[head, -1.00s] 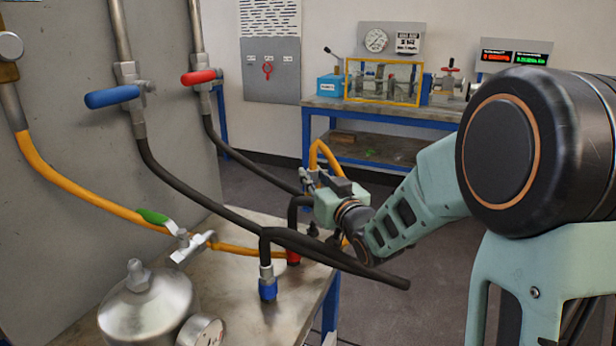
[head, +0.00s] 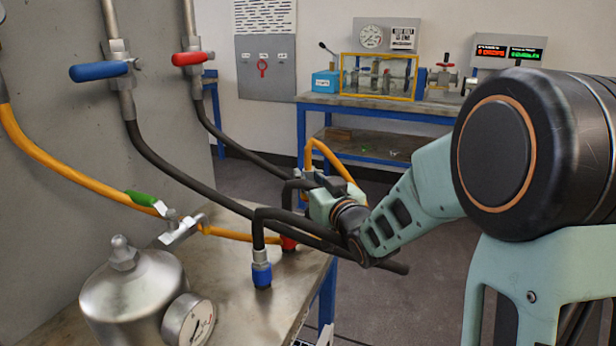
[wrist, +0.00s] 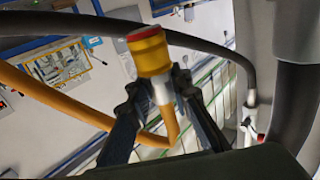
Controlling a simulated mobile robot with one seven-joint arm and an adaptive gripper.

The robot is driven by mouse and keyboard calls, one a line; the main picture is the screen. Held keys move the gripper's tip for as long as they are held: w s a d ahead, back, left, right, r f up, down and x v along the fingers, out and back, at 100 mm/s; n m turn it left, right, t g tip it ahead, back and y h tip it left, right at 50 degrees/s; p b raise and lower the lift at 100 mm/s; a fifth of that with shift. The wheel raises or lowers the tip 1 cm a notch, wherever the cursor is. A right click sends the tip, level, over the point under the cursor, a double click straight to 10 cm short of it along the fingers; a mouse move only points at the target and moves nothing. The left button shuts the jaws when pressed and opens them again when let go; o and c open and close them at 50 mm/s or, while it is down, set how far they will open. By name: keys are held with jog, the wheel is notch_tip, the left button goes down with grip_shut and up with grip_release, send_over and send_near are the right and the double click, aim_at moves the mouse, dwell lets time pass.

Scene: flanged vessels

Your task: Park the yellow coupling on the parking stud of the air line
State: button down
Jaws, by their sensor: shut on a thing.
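The yellow coupling (wrist: 152,52) has a red end face and a silver neck, and shows large in the wrist view. My gripper (wrist: 160,84) is shut on it, with its fingers either side of the neck. The orange air hose (wrist: 60,97) runs to the coupling from the left and loops below it. In the head view my gripper (head: 320,204) is at the bench's far right edge, partly behind black hoses. The coupling is hidden there, but an orange hose loop (head: 325,150) rises above the gripper. I cannot make out the parking stud in either view.
Black hoses (head: 330,247) cross in front of my gripper. A blue coupling (head: 262,273) and a red one (head: 288,243) stand on the bench (head: 235,310). A metal vessel (head: 130,295) with a gauge is at the front left.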

jog(key=shift+f+b, duration=0.5)
jog(key=shift+f, duration=0.4)
jog(key=shift+b, duration=0.7)
dwell(1.1)
jog(key=shift+f+b, duration=1.4)
jog(key=shift+f, duration=0.1)
jog(key=shift+r, duration=0.15)
jog(key=shift+r+p, duration=0.75)
jog(key=shift+r, duration=0.2)
jog(key=shift+b, duration=0.6)
dwell(1.2)
jog(key=shift+f, duration=0.85)
